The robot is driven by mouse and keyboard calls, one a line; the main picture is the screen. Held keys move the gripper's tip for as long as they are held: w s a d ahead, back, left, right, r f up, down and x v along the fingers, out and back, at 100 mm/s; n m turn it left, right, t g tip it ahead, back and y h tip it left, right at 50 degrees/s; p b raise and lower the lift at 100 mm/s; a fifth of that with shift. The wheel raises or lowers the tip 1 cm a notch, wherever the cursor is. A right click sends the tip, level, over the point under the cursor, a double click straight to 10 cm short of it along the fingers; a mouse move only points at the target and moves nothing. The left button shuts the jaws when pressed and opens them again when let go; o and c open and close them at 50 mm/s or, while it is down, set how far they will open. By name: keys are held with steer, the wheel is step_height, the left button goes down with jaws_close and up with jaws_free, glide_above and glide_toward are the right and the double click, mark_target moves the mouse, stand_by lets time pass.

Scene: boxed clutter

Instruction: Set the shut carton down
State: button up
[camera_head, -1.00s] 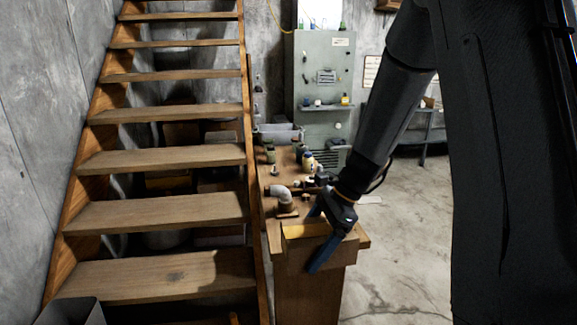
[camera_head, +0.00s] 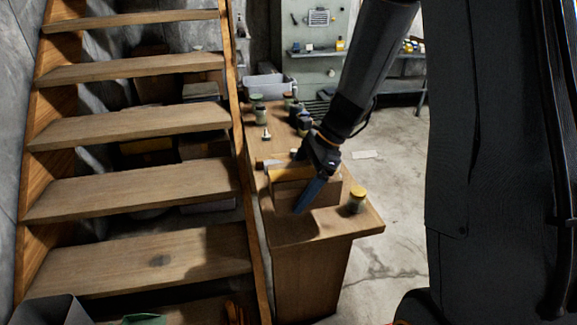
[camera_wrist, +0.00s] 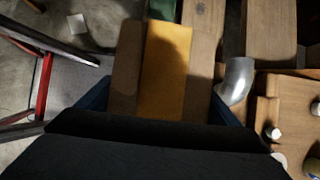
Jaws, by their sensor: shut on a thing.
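The carton is a brown box with a yellow strip on its top (camera_head: 328,193), and it shows over the near end of the wooden bench (camera_head: 325,222) in the head view. In the wrist view the carton (camera_wrist: 165,72) lies between my two blue fingers, its yellow strip facing the camera. My gripper (camera_head: 312,182) is shut on the carton from above, one finger along its near side. The other finger is hidden in the head view. A shadow lies on the bench beside the carton. I cannot tell whether the carton's underside touches the bench.
Several bottles and jars (camera_head: 299,114) stand farther back. A metal pipe elbow (camera_wrist: 236,80) is beside the carton in the wrist view. Wooden stairs (camera_head: 135,190) rise at the left.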

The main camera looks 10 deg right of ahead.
steer(key=shift+f, duration=4)
steer(key=shift+f, duration=0.15)
steer(key=o, duration=1.2)
steer(key=shift+c, duration=0.2)
steer(key=v, duration=1.1)
steer(key=shift+d+r, duration=0.1)
steer(key=shift+r, duration=0.3)
steer(key=shift+s+r, duration=0.2)
steer(key=shift+s, duration=0.1)
steer(key=s+a+r+n+h, duration=0.1)
steer(key=s+n+h, duration=0.5)
steer(key=s+n, duration=1)
steer(key=shift+s+a+r+n, duration=0.25)
steer(key=shift+s+a+n, duration=0.15)
steer(key=shift+a+n, duration=0.5)
steer(key=shift+d, duration=0.15)
